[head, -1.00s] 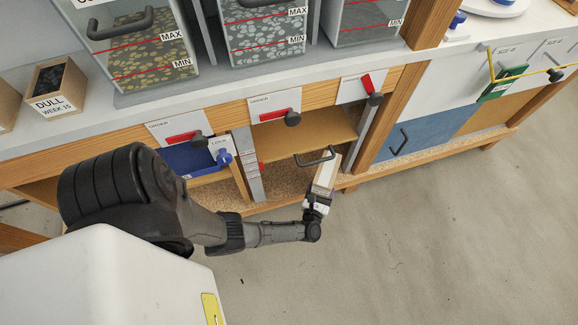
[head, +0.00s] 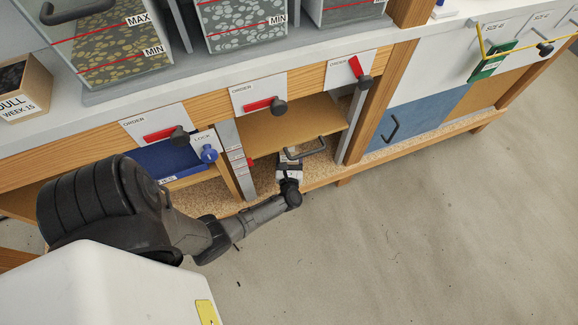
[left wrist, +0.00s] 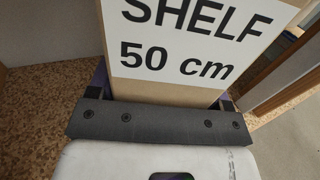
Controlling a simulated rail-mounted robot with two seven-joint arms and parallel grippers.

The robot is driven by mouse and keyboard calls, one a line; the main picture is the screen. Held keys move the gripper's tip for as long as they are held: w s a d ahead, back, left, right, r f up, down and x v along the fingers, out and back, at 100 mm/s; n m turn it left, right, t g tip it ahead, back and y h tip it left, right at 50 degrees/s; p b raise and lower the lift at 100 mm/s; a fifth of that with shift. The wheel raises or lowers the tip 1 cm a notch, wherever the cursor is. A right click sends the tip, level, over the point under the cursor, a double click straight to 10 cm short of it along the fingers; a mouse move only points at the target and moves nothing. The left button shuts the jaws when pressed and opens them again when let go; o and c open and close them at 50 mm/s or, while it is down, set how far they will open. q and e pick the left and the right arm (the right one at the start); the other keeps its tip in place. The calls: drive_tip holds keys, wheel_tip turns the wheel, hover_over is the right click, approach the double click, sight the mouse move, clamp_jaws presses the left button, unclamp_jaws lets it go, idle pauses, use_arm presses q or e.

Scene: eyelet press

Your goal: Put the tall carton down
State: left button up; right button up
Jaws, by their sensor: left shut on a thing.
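The tall carton (left wrist: 190,75) fills the middle of the left wrist view, tan with a white label reading "SHELF 50 cm". My left gripper (left wrist: 165,98) is shut on it, a finger at each side. In the head view my left gripper (head: 289,172) is at the front of the open bay under the counter. Only a small part of the carton (head: 292,153) shows there, near a dark handle. Whether its base touches the speckled bottom board (head: 262,186) is hidden. My right gripper is not in view.
A tan panel (head: 275,128) with a dark bar handle (head: 306,152) lies across the bay's upper part. A blue door (head: 418,118) is to the right. Open floor (head: 440,220) lies in front.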

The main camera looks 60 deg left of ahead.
use_arm(q)
wheel_tip(320, 180, down, 5)
drive_tip(key=b, duration=0.3)
drive_tip(key=shift+r, duration=0.15)
drive_tip(key=o, duration=0.7)
drive_tip(key=shift+f, duration=0.25)
drive_tip(key=o, duration=0.4)
drive_tip(key=shift+o, duration=0.2)
